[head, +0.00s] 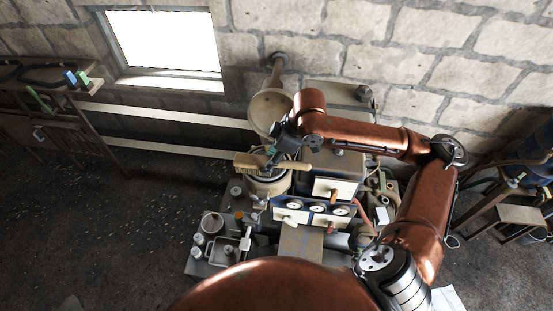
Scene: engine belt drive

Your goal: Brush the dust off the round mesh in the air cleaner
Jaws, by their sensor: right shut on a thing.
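The air cleaner (268,188) is a round, pale canister left of the engine's middle. Its top is open and dark inside, and the round mesh there is mostly hidden by the brush and my gripper. A brush with a tan wooden handle (296,165) and pale bristles (247,160) lies crosswise over the canister's mouth. My right gripper (271,158) is shut on the brush from above. I cannot tell whether the bristles touch the mesh. My left gripper is not in view.
A large beige round funnel-like part (268,111) stands just behind the canister. Gauges (318,207) and a boxy engine block lie to its right. A tray of jars and small parts (221,251) sits in front left. A side bench (40,110) stands far left.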

